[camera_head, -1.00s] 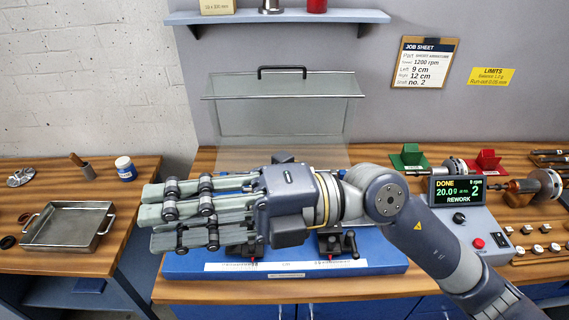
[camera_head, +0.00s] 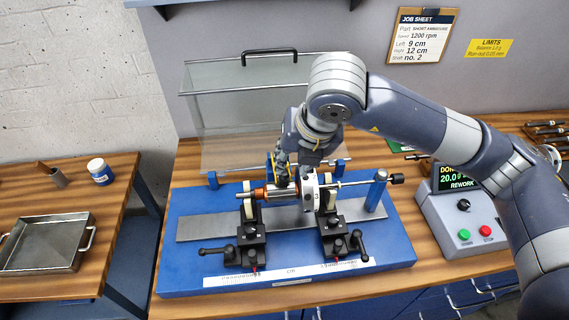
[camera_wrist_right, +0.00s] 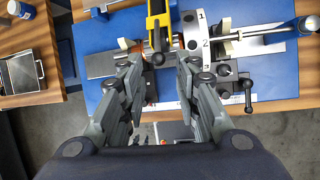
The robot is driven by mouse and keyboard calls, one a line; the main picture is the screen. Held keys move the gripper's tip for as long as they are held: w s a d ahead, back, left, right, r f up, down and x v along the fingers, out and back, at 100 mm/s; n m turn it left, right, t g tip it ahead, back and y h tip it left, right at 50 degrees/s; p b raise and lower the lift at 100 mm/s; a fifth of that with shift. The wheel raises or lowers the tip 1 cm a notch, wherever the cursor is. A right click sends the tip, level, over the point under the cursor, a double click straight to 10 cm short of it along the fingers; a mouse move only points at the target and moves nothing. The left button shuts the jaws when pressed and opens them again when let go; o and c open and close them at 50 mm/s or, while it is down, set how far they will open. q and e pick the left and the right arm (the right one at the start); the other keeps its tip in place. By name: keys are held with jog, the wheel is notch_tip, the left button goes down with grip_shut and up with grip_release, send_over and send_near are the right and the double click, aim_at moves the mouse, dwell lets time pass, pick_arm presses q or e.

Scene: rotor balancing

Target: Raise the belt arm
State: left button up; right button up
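The rotor (camera_head: 280,194) lies across two black supports on the blue balancing machine (camera_head: 190,270), with its numbered white disc (camera_wrist_right: 195,42) to the right of centre. In the right wrist view the yellow and black belt arm (camera_wrist_right: 158,22) reaches across the rotor, beside the disc. In the head view it is mostly hidden behind my right gripper (camera_head: 293,168), which is over the rotor. In the wrist view my right gripper (camera_wrist_right: 160,68) has its fingers apart, with the belt arm's lower end in line with the gap. Contact cannot be told. My left gripper is out of view.
The clear guard (camera_head: 225,110) with a black handle stands raised behind the rotor. A control box (camera_head: 465,225) with a screen reading DONE and REWORK is at the right. A metal tray (camera_head: 45,245) and a blue jar (camera_head: 100,172) are on the left table.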

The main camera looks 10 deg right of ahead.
aim_at(288, 175)
jog(key=p+x, duration=0.2)
jog(key=x, duration=0.3)
jog(key=shift+w+a, duration=0.1)
jog(key=shift+w, duration=0.15)
jog(key=x, duration=0.2)
jog(key=shift+w+a+f+p, duration=0.1)
jog(key=shift+f+p, duration=0.15)
jog(key=shift+p, duration=0.05)
jog(key=shift+f, duration=0.1)
jog(key=c, duration=0.6)
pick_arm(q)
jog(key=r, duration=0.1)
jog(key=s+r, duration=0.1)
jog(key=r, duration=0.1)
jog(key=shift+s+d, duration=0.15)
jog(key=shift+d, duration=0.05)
pick_arm(e)
grip_shut()
